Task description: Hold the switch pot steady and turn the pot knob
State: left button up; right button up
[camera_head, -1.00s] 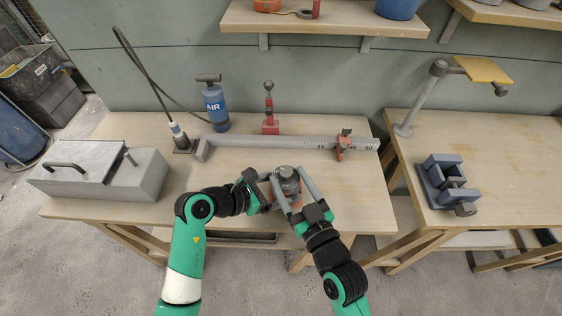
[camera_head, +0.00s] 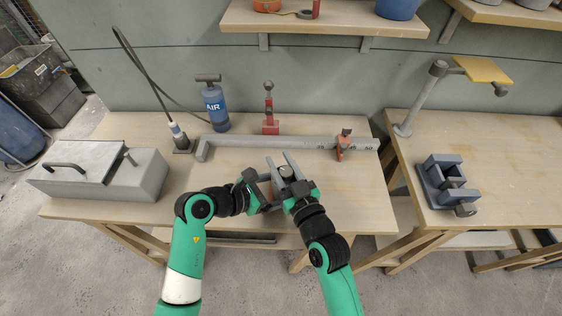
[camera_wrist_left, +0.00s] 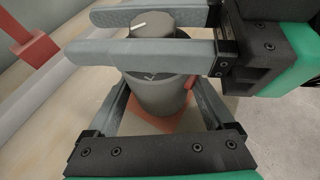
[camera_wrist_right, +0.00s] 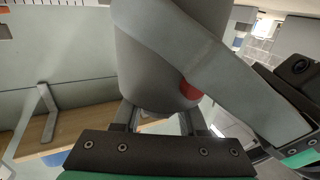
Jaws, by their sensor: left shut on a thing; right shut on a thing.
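The switch pot (camera_wrist_left: 160,92) is a grey cylinder on a reddish square base, standing upright on the bench. The pot knob (camera_wrist_left: 152,24) is a dark grey cap with a white mark on top; it also shows in the head view (camera_head: 286,171). My left gripper (camera_head: 265,187) is shut on the pot body from the left, with one finger on each side. My right gripper (camera_head: 278,157) is shut on the knob above it, its fingers lying across the pot.
The bench right of the pot is clear.

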grip_shut()
jog(key=shift+f, duration=0.15)
jog(key=shift+n+g+y, duration=0.5)
jog(key=shift+y, duration=0.2)
jog(key=shift+s+a+f+n+g+y, duration=0.1)
jog(key=shift+s+a+n+g+y, duration=0.05)
jog(key=shift+n+g+y, duration=0.75)
jog(key=shift+s+a+r+n+g+y, duration=0.1)
jog(key=shift+s+a+n+g+y, duration=0.1)
jog(key=shift+n+g+y, duration=0.65)
jog(key=shift+s+a+f+n+g+y, duration=0.15)
jog(key=shift+n+g+y, duration=0.45)
jog(key=shift+y, duration=0.45)
jog(key=shift+g, duration=0.25)
jog(key=o, duration=1)
grip_release()
jog(key=shift+o, duration=0.2)
jog(key=shift+r, duration=0.2)
